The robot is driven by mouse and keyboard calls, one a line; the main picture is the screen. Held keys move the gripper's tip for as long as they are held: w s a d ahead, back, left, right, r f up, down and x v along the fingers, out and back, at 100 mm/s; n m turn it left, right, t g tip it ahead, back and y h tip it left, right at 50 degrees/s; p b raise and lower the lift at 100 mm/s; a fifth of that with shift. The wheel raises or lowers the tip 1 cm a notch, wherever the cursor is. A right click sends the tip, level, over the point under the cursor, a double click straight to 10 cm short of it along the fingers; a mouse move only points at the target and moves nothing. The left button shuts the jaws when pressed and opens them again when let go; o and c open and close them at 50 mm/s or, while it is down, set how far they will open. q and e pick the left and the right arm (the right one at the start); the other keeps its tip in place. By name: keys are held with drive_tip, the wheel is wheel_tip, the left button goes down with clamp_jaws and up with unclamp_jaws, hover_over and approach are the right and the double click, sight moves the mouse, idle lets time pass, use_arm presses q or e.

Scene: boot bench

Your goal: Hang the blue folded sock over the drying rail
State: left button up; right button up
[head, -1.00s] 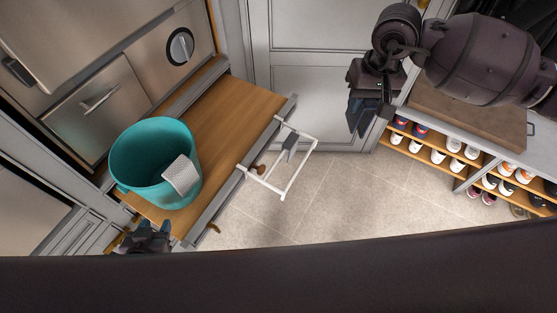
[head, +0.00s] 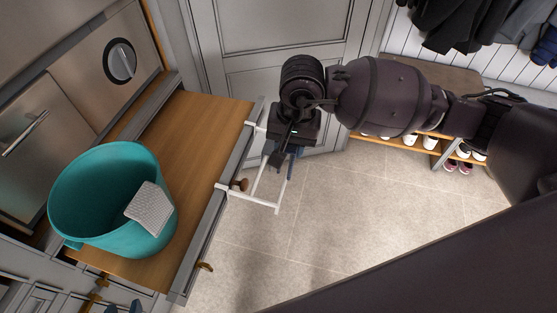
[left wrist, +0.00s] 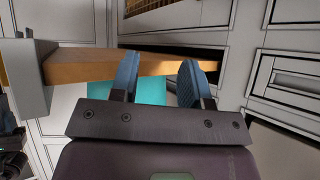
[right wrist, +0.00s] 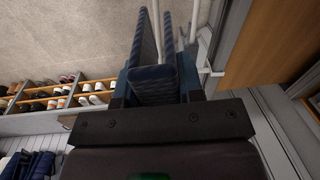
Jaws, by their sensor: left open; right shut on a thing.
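The dark blue folded sock (right wrist: 155,85) is between the fingers of my right gripper (right wrist: 157,90) in the right wrist view, its halves pointing away from the palm. In the head view, my right gripper (head: 284,155) is shut on it above the far end of the white drying rail (head: 262,204), hiding part of that end. I cannot tell whether the sock (head: 294,166) touches the rail. White bars (right wrist: 205,45) show close beside the sock in the right wrist view. My left gripper (left wrist: 157,82) is open and empty, low near the drawers.
A teal bucket (head: 100,170) with a pale cloth (head: 149,208) over its rim stands on the wooden counter (head: 205,125). A grey piece (head: 274,159) hangs on the rail. A brown knob (head: 240,185) is beside it. A shoe rack (head: 425,150) stands right; floor between is clear.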

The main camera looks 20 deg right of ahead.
use_arm(q)
wheel_tip(320, 180, down, 2)
drive_tip(key=shift+s+f+b, duration=0.1)
drive_tip(key=shift+f+b, duration=0.05)
drive_tip(key=shift+b, duration=0.7)
use_arm(e)
drive_tip(key=shift+m, duration=0.7)
drive_tip(key=f, duration=0.2)
drive_tip(key=a+f, duration=0.1)
drive_tip(key=f, duration=0.1)
drive_tip(key=shift+f, duration=0.15)
wheel_tip(320, 180, down, 2)
drive_tip(key=shift+f+b, duration=0.15)
drive_tip(key=shift+b, duration=0.35)
drive_tip(key=shift+a+f, duration=0.1)
drive_tip(key=shift+f, duration=0.05)
use_arm(q)
drive_tip(key=shift+s+f+g, duration=0.1)
drive_tip(key=shift+f+g, duration=0.2)
drive_tip(key=shift+f, duration=0.35)
drive_tip(key=shift+s+a, duration=0.1)
drive_tip(key=shift+s, duration=0.05)
